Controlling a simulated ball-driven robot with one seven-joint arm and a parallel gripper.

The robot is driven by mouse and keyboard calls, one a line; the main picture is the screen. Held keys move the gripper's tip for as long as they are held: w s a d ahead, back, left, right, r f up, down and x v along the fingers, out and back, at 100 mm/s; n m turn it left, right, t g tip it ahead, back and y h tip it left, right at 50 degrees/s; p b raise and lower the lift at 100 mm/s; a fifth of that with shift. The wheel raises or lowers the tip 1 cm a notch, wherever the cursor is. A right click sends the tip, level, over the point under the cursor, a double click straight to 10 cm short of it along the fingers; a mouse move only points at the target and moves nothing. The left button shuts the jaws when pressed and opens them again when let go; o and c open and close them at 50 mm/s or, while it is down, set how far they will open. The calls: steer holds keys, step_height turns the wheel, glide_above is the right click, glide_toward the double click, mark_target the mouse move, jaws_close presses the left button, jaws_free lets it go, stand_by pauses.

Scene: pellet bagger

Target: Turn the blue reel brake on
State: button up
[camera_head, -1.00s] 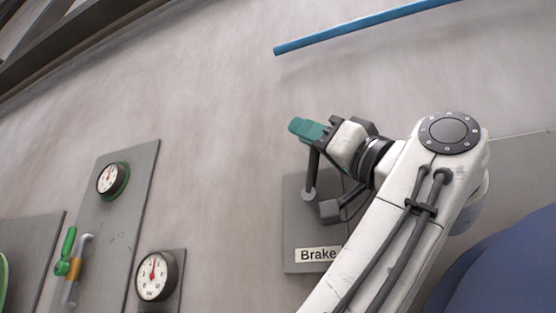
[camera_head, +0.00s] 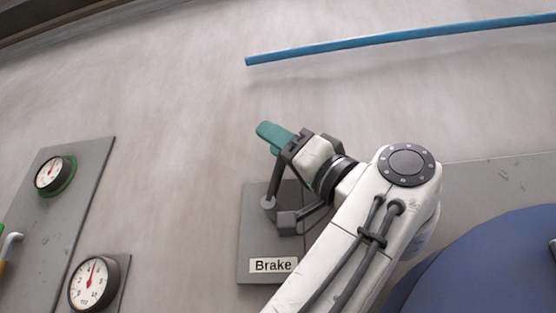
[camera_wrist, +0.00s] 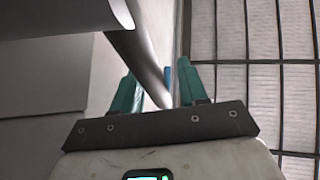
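The brake panel (camera_head: 254,236) is a grey plate on the wall with a white "Brake" label (camera_head: 273,265). A dark lever (camera_head: 275,180) with a round grey pivot (camera_head: 268,202) stands on it, leaning slightly right of upright. Its upper end is partly hidden by my gripper (camera_head: 268,133), whose teal fingers reach up and left just above it. In the wrist view a grey bar (camera_wrist: 147,72) runs between my two teal fingers. The fingers stand apart, with a gap beside the bar at the right finger. Contact with the bar is unclear.
A blue reel (camera_head: 485,270) bulges at the lower right behind my arm. A blue pipe (camera_head: 400,40) runs along the wall above. Gauges (camera_head: 93,283) on grey panels stand at left. The wall left of the gripper is clear.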

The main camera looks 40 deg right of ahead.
steer(key=r, duration=0.4)
steer(key=shift+s+p, duration=0.3)
steer(key=shift+s, duration=0.1)
steer(key=s+a+r, duration=0.1)
steer(key=s+r, duration=0.8)
steer(key=s, duration=0.4)
steer(key=shift+a, duration=0.15)
steer(key=shift+c, duration=0.2)
